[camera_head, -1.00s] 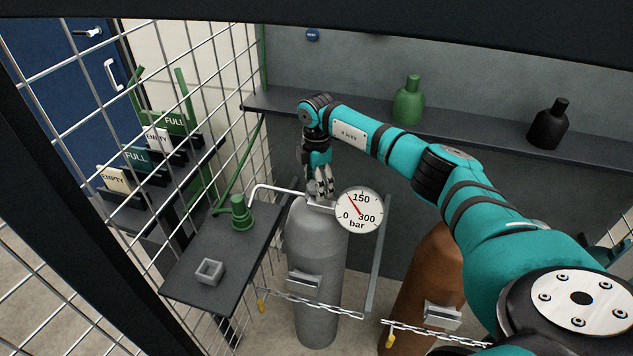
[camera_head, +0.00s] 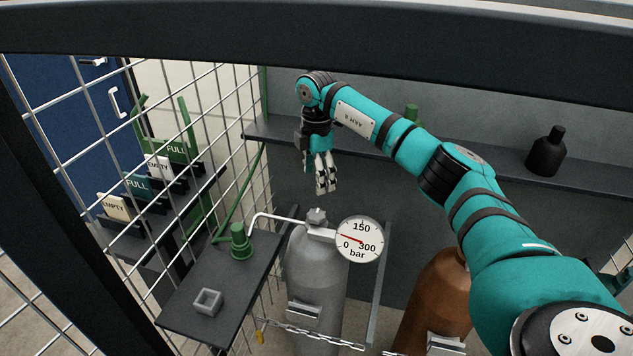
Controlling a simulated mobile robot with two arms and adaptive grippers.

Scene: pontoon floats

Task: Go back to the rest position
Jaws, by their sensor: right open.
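My right gripper (camera_head: 322,185) is open and empty. It hangs fingers down, above the valve knob (camera_head: 317,216) on top of the grey gas cylinder (camera_head: 315,265), with a gap between them. My right arm reaches in from the lower right. The round pressure gauge (camera_head: 359,240) beside the valve is marked 0, 150 and 300 bar, and its red needle points left, a little above the 0 mark. My left gripper is not in view.
A brown cylinder (camera_head: 436,297) stands right of the grey one, with chains (camera_head: 310,336) in front. A small shelf (camera_head: 185,318) holds a green fitting (camera_head: 240,241) and a grey square holder (camera_head: 207,302). Wire mesh stands left. A back shelf (camera_head: 480,166) carries a black bottle (camera_head: 547,152).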

